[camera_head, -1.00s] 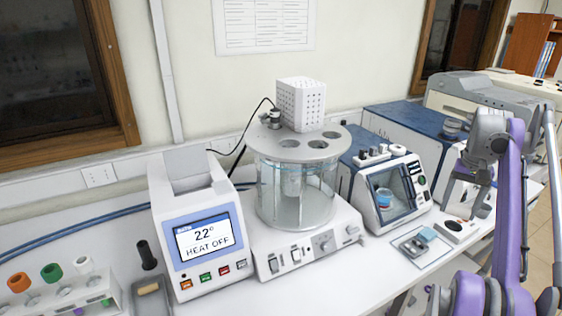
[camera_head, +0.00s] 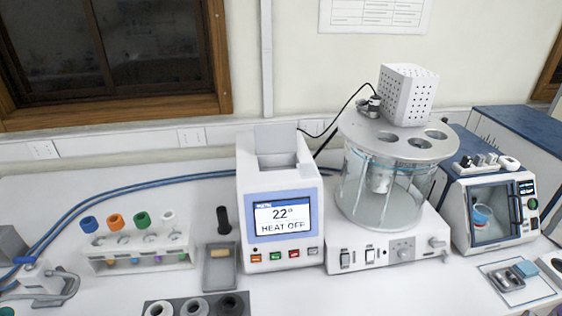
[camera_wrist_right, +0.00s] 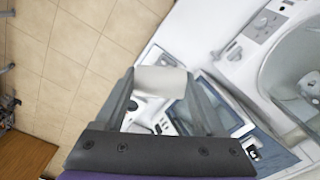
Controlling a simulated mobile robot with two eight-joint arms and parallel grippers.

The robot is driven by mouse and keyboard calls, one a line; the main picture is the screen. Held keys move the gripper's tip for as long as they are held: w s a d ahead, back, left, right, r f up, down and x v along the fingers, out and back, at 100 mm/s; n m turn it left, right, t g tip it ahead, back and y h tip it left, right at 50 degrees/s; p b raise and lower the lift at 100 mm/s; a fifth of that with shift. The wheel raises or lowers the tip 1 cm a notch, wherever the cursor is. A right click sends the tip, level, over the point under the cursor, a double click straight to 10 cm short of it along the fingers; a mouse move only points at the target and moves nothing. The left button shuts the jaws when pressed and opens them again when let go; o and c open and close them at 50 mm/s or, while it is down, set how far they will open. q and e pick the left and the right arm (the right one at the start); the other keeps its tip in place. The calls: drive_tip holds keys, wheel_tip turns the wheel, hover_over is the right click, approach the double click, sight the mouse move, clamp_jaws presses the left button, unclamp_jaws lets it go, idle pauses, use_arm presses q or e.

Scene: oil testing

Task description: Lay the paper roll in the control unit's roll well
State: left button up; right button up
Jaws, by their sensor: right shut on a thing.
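The control unit (camera_head: 281,232) stands on the white bench in the head view. It is a white box with a blue-framed screen reading 22° and HEAT OFF. Its roll well (camera_head: 278,165) is an open recess in the top, empty as far as I can see, with a raised flap (camera_head: 274,138) behind it. In the right wrist view, my right gripper (camera_wrist_right: 160,85) is shut on the white paper roll (camera_wrist_right: 160,79), which lies across between the fingertips. The right gripper is outside the head view, and my left gripper is in neither view.
The glass bath (camera_head: 387,187), with a perforated white box on its lid, stands just right of the control unit. A tube rack (camera_head: 137,255), a dark upright holder (camera_head: 223,220) and a small tray (camera_head: 220,268) stand left of it. A windowed device (camera_head: 492,212) is farther right.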

sight(555, 230)
drive_tip(key=shift+w+a, duration=0.1)
drive_tip(key=shift+a, duration=0.05)
drive_tip(key=shift+w+a, duration=0.35)
drive_tip(key=shift+a, duration=0.25)
drive_tip(key=shift+a, duration=0.1)
drive_tip(key=shift+w+a, duration=0.3)
drive_tip(key=shift+a, duration=0.15)
drive_tip(key=shift+w+a, duration=0.15)
drive_tip(key=shift+a, duration=0.15)
